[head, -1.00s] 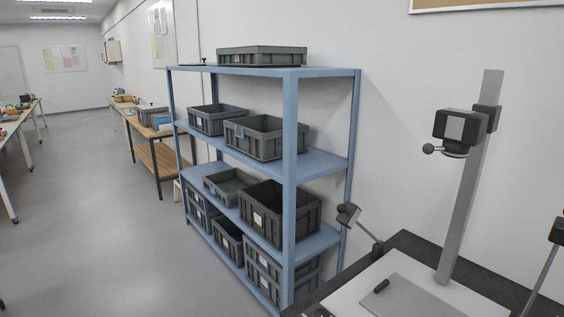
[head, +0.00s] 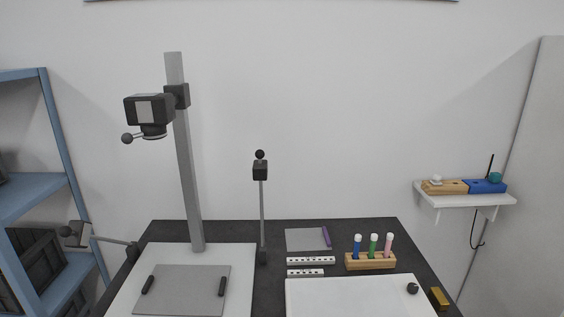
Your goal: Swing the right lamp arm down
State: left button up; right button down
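The right lamp arm (head: 262,205) is a thin grey rod standing upright from the dark table, right of the copy stand column. Its dark lamp head (head: 260,170) with a round black knob on top is at the upper end. The left lamp arm (head: 110,240) lies nearly level, its head (head: 74,233) out over the table's left side. The copy stand column (head: 187,160) carries a camera (head: 148,109) between the two lamps. Neither of my grippers is in view.
A grey plate (head: 182,290) with two black bars lies on the white base board. Right of the right lamp are a grey sheet (head: 303,240), scale bars (head: 310,261), a wooden rack (head: 371,261) of coloured tubes and a white board (head: 350,298). A blue shelf (head: 58,130) stands left.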

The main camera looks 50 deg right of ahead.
aim_at(260, 168)
jog(key=z, duration=1.35)
jog(key=i+j+u, duration=0.2)
jog(key=i, duration=0.35)
jog(key=l, duration=0.1)
